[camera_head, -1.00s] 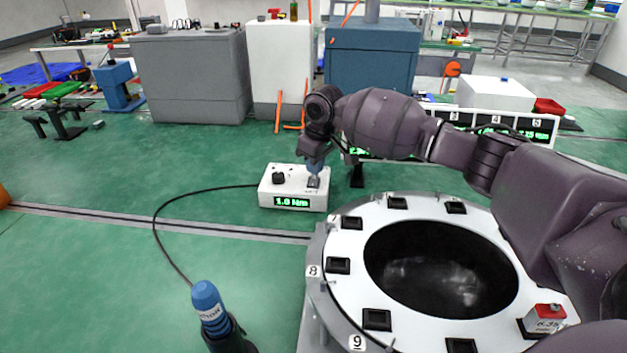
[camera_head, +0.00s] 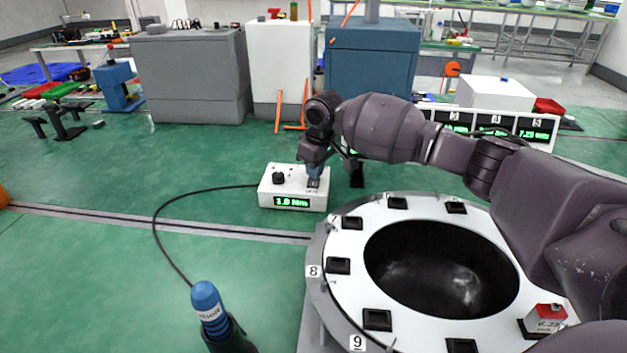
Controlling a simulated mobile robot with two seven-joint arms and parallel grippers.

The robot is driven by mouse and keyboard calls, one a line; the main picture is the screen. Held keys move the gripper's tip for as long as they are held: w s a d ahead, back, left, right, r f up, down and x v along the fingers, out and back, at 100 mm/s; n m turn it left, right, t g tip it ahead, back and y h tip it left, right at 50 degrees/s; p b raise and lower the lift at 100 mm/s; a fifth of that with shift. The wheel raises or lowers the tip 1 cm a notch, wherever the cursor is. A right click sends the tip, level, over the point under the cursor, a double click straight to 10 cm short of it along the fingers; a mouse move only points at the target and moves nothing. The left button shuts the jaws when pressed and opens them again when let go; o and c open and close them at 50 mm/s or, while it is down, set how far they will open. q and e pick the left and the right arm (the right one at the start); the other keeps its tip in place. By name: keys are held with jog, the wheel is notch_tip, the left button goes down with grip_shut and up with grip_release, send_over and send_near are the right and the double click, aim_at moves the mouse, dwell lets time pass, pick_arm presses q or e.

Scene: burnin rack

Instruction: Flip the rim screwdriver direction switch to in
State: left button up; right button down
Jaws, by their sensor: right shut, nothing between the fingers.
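A white control box (camera_head: 266,200) stands on the green floor beyond the ring, with a black knob (camera_head: 279,178) on top at its left and a lit green display (camera_head: 292,202) on its front. A black cable joins it to the blue-handled screwdriver (camera_head: 208,305) at the bottom. My right gripper (camera_head: 314,181) is shut and points down at the right part of the box top, at a small switch area. The gripper hides the switch, so its position cannot be told. My left gripper is not in view.
A round white rack (camera_head: 345,290) with a dark opening and several black sockets fills the lower right, close under my right arm. A red-topped block (camera_head: 547,317) sits on its rim. White display boxes (camera_head: 536,134) stand behind.

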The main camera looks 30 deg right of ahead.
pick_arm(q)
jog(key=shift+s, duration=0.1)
pick_arm(e)
jog(key=shift+s+f, duration=0.1)
jog(key=shift+f, duration=0.35)
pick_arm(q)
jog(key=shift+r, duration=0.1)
pick_arm(e)
jog(key=shift+r, duration=0.1)
pick_arm(q)
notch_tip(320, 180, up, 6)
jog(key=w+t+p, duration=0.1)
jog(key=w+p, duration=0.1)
jog(key=p, duration=0.2)
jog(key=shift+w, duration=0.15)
pick_arm(e)
jog(key=shift+r, duration=3.5)
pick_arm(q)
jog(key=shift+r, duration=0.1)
